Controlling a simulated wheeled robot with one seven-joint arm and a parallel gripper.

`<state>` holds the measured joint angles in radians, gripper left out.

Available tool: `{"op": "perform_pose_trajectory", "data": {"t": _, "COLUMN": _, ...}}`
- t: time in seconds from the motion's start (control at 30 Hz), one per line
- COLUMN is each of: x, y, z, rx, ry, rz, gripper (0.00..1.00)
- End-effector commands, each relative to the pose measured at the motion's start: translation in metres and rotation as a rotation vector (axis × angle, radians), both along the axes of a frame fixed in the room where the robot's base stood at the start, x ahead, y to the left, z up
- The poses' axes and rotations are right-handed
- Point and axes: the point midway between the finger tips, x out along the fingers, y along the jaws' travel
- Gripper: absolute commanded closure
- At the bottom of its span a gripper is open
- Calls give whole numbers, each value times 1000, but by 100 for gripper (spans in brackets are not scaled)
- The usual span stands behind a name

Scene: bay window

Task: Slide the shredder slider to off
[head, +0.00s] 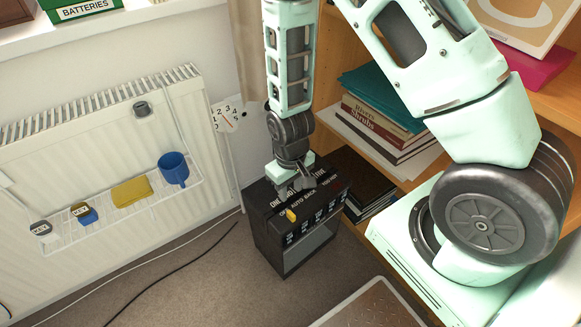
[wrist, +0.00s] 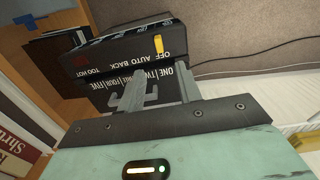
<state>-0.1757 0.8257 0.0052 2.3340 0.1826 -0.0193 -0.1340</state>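The shredder (head: 284,250) is a black box on the floor beside the shelf, with white lettering on its top. Its yellow slider (head: 291,215) stands up near the left front of the top. In the wrist view the yellow slider (wrist: 159,44) is beside the OFF and AUTO lettering; I cannot tell exactly which mark it sits at. My gripper (head: 295,187) is just over the shredder's top, behind the slider in the head view. In the wrist view the two fingers (wrist: 160,92) are apart with nothing between them, and the slider is beyond their tips, not touched.
A wooden shelf (head: 400,178) with books stands close on the right. Cables lie on the carpet (head: 190,285), which is otherwise open left of the shredder.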

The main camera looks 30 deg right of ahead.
Motion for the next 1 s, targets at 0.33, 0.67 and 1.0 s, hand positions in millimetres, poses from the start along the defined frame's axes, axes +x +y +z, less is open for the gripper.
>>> {"op": "perform_pose_trajectory", "data": {"t": 0.33, "x": 0, "y": 0, "z": 56, "rx": 0, "ry": -1, "rz": 0, "gripper": 65}}
{"op": "perform_pose_trajectory", "data": {"t": 0.67, "x": -1, "y": 0, "z": 60, "rx": 0, "ry": 1, "rz": 0, "gripper": 65}}
{"op": "perform_pose_trajectory", "data": {"t": 1.0, "x": 0, "y": 1, "z": 61, "rx": 2, "ry": 0, "rz": 2, "gripper": 65}}
